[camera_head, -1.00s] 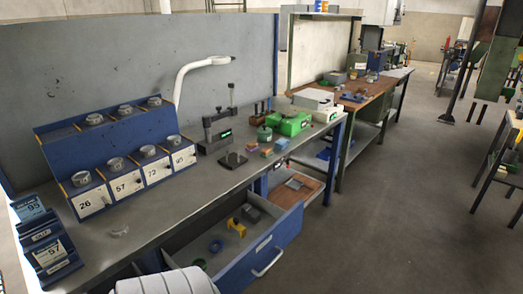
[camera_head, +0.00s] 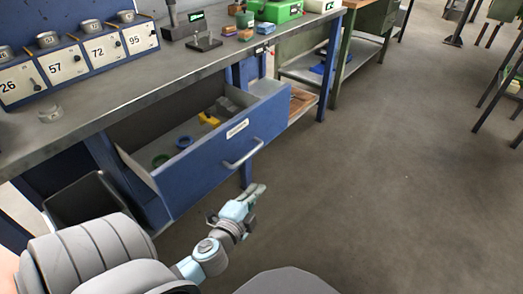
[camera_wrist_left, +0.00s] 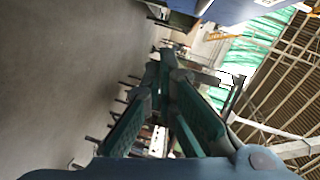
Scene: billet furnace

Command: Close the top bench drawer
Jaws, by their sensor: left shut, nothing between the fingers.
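The top bench drawer (camera_head: 205,165) is blue and stands pulled out from under the grey bench top (camera_head: 110,87). Its metal bar handle (camera_head: 244,154) is on the front panel beside a white label. Inside lie a yellow part (camera_head: 208,119), a grey block, a blue ring and a green ring. My left gripper (camera_head: 255,192) is in front of the drawer, below and slightly right of the handle in the picture, and appears apart from it. Its fingers are shut with nothing between them, and they fill the middle of the left wrist view (camera_wrist_left: 163,75). My right gripper is not in view.
Numbered boxes (camera_head: 60,66) and a green case (camera_head: 278,10) stand on the bench. A dark bin (camera_head: 88,203) is below the bench at left. A wooden shelf (camera_head: 302,100) lies right of the drawer. The floor (camera_head: 390,180) to the right is clear.

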